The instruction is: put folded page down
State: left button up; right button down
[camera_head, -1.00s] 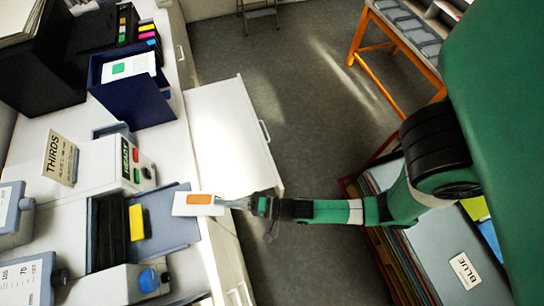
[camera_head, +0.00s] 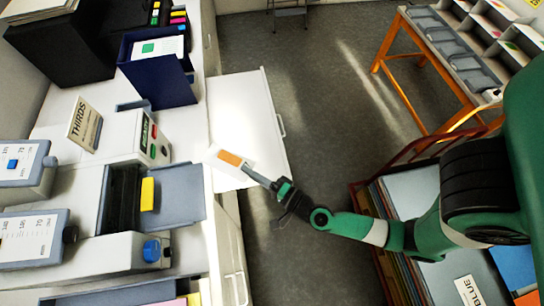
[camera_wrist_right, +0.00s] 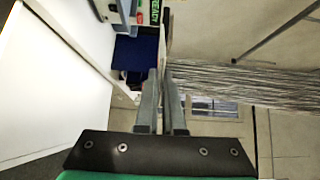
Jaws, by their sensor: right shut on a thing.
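The folded page (camera_head: 236,159) is white with an orange rectangle. My right gripper (camera_head: 254,176) is shut on its near right end in the head view. The page overlaps the white pull-out surface (camera_head: 250,105) beside the counter; I cannot tell whether it touches it. In the right wrist view the fingers (camera_wrist_right: 160,98) are close together, and the page cannot be made out clearly there. My left gripper is not in view.
A folding machine with a grey tray (camera_head: 178,200) and yellow tab stands on the counter. Behind it are a THIRDS sign (camera_head: 85,125), a READY box (camera_head: 150,148) and a blue bin (camera_head: 160,85). A cart of folders (camera_head: 410,187) stands at right. Floor between is clear.

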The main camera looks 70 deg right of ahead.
jog(key=s+d+f+m+g+h+b, duration=0.4)
jog(key=s+d+f+h+b, duration=0.1)
jog(key=d, duration=0.4)
jog(key=s+d+f+m+g+h+b, duration=0.4)
jog(key=s+d+f+b, duration=0.4)
jog(key=d+f, duration=0.2)
jog(key=shift+f+m+g+h+b, duration=0.3)
jog(key=shift+m+h, duration=0.3)
jog(key=shift+h, duration=0.5)
jog(key=w+a+f+b, duration=0.5)
jog(key=w+a+f, duration=0.1)
jog(key=a+f, duration=0.6)
jog(key=shift+w+a+f, duration=0.2)
jog(key=shift+a+f, duration=0.1)
jog(key=shift+f, duration=0.15)
